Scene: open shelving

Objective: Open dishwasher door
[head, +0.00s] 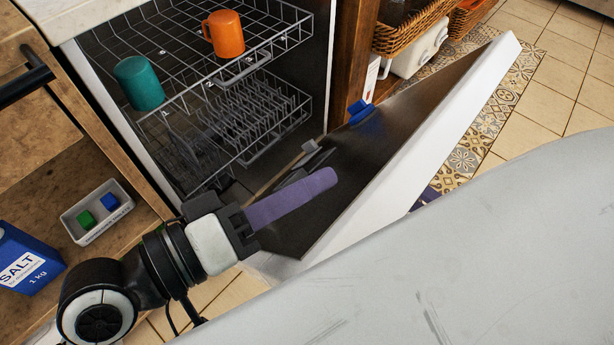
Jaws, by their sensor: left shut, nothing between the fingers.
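The dishwasher door (395,130) is swung well open and slants outward to the right. Its dark inner face and white edge show. The dishwasher (325,65) stands open behind it, with an upper rack (245,70) and a lower rack (285,110). My left gripper (328,178) is shut and empty, its purple fingers over the lower part of the door's inner face. I cannot tell whether they touch it. A small purple piece (428,197) below the door's edge looks like my right gripper, mostly hidden.
An orange mug (224,34) and a teal cup (139,83) are on the upper rack. At left are a blue salt box (25,258) and a tray (72,226) with green and blue blocks. A wicker basket (410,35) stands beyond. Tiled floor (575,75) is clear at upper right.

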